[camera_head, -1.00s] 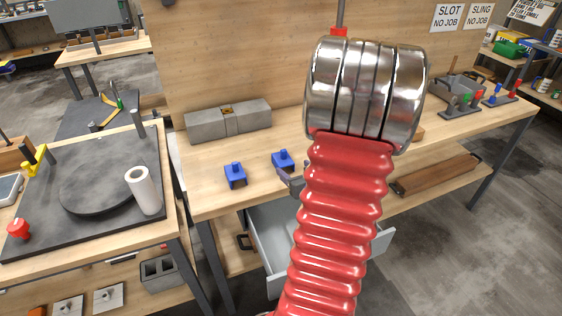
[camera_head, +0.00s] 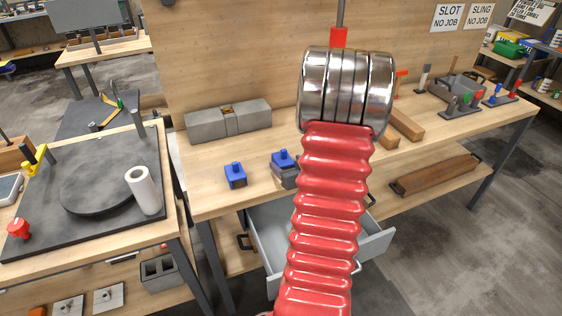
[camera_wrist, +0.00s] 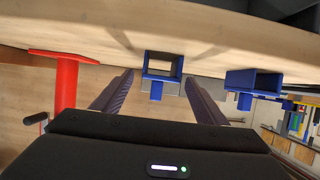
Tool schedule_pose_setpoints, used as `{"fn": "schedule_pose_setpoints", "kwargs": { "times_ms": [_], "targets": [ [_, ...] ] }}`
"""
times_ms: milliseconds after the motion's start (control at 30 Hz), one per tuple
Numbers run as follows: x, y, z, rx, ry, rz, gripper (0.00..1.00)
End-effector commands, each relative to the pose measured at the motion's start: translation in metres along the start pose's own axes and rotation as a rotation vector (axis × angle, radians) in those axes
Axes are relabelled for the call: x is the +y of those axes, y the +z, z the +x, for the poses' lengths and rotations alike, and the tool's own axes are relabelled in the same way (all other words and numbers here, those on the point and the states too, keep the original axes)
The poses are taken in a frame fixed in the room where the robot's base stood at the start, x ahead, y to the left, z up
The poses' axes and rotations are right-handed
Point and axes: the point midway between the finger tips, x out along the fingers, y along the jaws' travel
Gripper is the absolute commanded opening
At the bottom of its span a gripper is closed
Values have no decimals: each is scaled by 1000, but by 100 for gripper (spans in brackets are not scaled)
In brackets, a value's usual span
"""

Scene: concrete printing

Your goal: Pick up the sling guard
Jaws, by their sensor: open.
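Two small blue hollow caps, each with a knob, are on the wooden bench. I cannot tell from any label which is the sling guard. The right blue cap (camera_head: 283,158) is beside my arm, and the left blue cap (camera_head: 235,175) stands apart near the front edge. In the wrist view the right cap (camera_wrist: 163,68) lies between the two fingers of my gripper (camera_wrist: 158,80), with gaps at both sides. My gripper is open and holds nothing. The left cap (camera_wrist: 253,82) is outside the fingers. My arm hides most of the gripper in the head view.
A grey concrete block (camera_head: 228,120) stands behind the caps against the wooden back panel (camera_head: 235,50). An open grey drawer (camera_head: 268,245) juts out below the bench. Wooden blocks (camera_head: 405,125) lie right of my arm. A red part (camera_wrist: 66,75) is left of the fingers.

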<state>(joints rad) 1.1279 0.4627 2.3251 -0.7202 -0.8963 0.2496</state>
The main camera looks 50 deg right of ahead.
Motion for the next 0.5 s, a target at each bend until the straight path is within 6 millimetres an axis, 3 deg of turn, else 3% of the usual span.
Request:
{"fn": "schedule_pose_setpoints", "kwargs": {
  "times_ms": [333, 500],
  "targets": [
    [-2, 4, 38, -1, -2, 0, 66],
    [-2, 4, 48, -1, -1, 0, 66]
  ]
}}
